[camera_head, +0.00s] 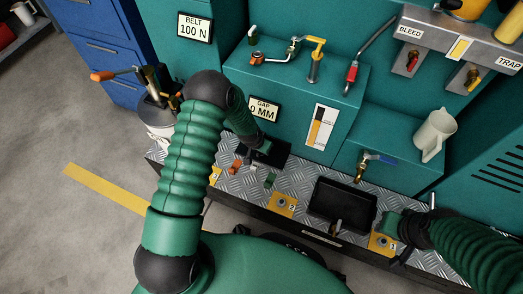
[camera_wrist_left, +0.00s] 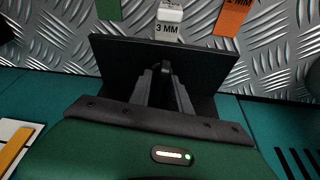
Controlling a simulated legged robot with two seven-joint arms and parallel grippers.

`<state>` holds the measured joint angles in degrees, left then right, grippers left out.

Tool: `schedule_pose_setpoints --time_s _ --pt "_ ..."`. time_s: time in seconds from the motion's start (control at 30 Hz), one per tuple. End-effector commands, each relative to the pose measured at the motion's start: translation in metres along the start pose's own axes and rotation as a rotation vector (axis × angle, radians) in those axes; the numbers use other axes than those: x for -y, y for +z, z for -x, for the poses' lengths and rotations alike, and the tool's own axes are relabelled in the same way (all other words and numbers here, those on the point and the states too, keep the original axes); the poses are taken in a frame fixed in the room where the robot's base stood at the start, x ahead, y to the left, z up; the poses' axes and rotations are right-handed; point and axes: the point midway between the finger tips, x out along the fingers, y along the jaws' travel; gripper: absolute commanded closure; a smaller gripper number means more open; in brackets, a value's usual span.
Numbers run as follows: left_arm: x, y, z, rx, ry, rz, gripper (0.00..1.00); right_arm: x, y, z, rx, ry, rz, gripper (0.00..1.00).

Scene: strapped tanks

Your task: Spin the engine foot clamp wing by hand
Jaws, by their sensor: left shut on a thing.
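My left gripper (camera_head: 262,149) is at the back left of the tread-plate bench, over a black plate or tray. In the left wrist view its fingers (camera_wrist_left: 166,88) are closed around a small dark upright piece (camera_wrist_left: 166,68) in front of the black plate (camera_wrist_left: 215,58). I cannot tell for sure that this piece is the engine foot clamp wing. Yellow numbered plates with dark fittings, marked 2 (camera_head: 283,206) and 1 (camera_head: 383,244), lie along the bench front. My right gripper (camera_head: 398,246) is low at the right by plate 1; its fingers are unclear.
A black tray (camera_head: 343,203) stands mid-bench. Orange (camera_wrist_left: 234,14), white 3 MM (camera_wrist_left: 168,22) and green (camera_wrist_left: 108,8) tags lie near the left gripper. Valves, a blue-handled tap (camera_head: 377,157) and a white jug (camera_head: 435,135) stand behind. A bucket (camera_head: 158,128) stands left.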

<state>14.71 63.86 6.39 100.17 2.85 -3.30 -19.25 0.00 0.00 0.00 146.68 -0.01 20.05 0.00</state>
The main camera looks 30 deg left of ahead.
Motion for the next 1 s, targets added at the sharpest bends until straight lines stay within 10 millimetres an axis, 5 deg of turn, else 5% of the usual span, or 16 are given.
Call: schedule_pose_setpoints --time_s 0.13,0.43,0.63,1.0 --pt "0.0011 -0.0002 0.0006 0.000 0.069 -0.184 1.00 0.0000 -0.0007 0.0027 0.000 0.000 0.000 0.67" --pt "0.0013 -0.0006 0.0002 -0.001 0.087 -0.237 1.00 0.0000 -0.0007 0.0030 0.000 0.000 0.000 0.67" --pt "0.0015 0.0000 -0.0008 -0.001 0.207 -0.559 1.00 0.0000 -0.0008 0.0034 0.000 0.000 0.000 0.67" --pt "0.0028 0.0005 -0.0023 -0.001 0.255 -0.694 1.00 0.0000 -0.0001 0.0002 0.000 0.000 0.000 0.67"
